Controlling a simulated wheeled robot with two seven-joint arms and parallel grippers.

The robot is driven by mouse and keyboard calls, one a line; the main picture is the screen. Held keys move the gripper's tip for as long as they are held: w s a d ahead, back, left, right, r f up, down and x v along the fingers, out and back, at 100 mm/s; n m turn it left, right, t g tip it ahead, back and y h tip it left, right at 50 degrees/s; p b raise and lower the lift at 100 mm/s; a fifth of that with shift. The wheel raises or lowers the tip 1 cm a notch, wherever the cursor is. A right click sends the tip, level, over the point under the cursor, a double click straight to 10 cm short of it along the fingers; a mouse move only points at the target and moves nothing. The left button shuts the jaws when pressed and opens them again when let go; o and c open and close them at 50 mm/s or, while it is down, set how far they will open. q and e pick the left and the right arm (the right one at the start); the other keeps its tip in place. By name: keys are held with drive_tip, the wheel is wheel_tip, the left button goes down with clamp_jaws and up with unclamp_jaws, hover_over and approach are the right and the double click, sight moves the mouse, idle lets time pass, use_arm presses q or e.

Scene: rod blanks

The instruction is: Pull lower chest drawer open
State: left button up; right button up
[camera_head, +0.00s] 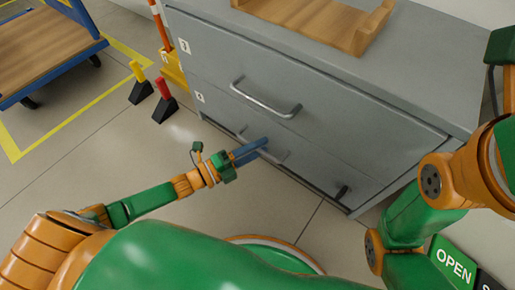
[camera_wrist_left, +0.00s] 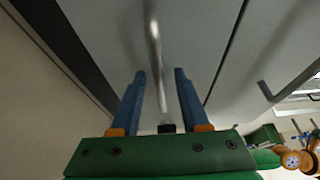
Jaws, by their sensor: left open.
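The grey chest (camera_head: 400,125) has an upper drawer with a bar handle (camera_head: 266,100) and a lower drawer (camera_head: 215,105) beneath it. The lower drawer looks shut. My left gripper (camera_head: 266,144) is open at the lower drawer's handle (camera_head: 278,157), and its blue fingers partly cover that handle. In the left wrist view, the lower handle (camera_wrist_left: 154,45) reaches down between the two open fingers (camera_wrist_left: 159,72); I cannot tell whether they touch it. The upper handle (camera_wrist_left: 288,84) is off to the right there. My right arm shows at the right of the head view, but its gripper is not visible.
A wooden tray (camera_head: 315,20) stands on the chest top. A blue cart (camera_head: 50,55) is at the upper left. Red (camera_head: 165,105) and yellow (camera_head: 140,85) handled black objects stand on the floor left of the chest. Floor before the chest is partly clear.

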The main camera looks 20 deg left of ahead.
use_arm(q)
clamp_jaws()
idle(1.3)
